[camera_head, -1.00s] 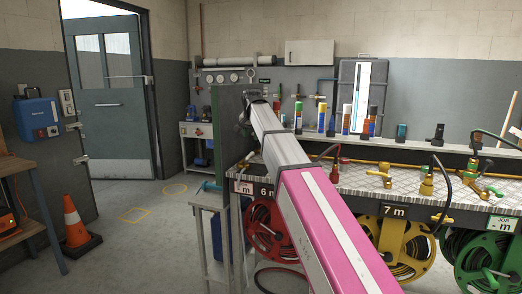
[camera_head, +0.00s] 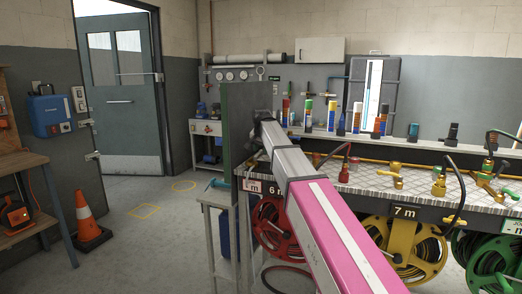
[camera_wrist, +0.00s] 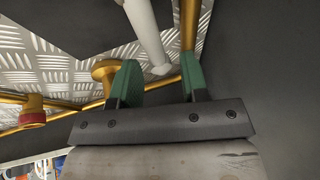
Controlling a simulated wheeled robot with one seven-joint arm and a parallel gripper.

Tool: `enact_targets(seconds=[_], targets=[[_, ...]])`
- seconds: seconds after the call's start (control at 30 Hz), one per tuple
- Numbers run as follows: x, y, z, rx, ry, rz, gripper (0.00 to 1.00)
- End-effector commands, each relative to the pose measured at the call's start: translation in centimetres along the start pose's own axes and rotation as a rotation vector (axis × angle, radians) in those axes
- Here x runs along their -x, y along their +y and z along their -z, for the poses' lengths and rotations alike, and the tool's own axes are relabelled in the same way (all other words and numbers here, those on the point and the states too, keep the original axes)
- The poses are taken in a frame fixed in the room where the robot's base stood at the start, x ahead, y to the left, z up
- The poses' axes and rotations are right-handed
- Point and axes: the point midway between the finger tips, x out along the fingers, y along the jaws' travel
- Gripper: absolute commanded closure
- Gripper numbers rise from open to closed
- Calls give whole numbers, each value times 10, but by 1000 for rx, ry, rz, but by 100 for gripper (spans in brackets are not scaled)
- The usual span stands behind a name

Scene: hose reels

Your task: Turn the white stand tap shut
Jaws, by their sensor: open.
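In the wrist view a white bar (camera_wrist: 147,32) slants down between the green fingertips of my gripper (camera_wrist: 159,62). It looks like part of the white stand tap, though its whole shape is cut off by the top edge. My gripper is open, with one finger on each side of the bar's lower end. I cannot tell whether either finger touches it. A brass knob (camera_wrist: 104,68) sits just left of the left finger, and a brass pipe (camera_wrist: 189,30) rises behind the right finger. In the head view my arm hides the fingers and the white tap.
A tread-plate bench (camera_head: 375,183) carries several brass taps and hoses, with a red hose reel (camera_head: 272,228) and a yellow one (camera_head: 415,250) below. A green panel (camera_head: 238,125) stands beside my arm's far end. A cone (camera_head: 87,222) stands at left; the floor between is clear.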

Motion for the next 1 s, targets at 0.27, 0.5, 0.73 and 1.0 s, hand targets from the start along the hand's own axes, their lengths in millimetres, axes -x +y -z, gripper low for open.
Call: enact_targets(seconds=[0.27, 0.5, 0.73, 1.0], targets=[[-1, 0, 0, 0, 0, 0, 59], [-1, 0, 0, 0, 0, 0, 100], [0, 2, 0, -27, 6, -11, 100], [2, 11, -1, -159, 35, -65, 100]])
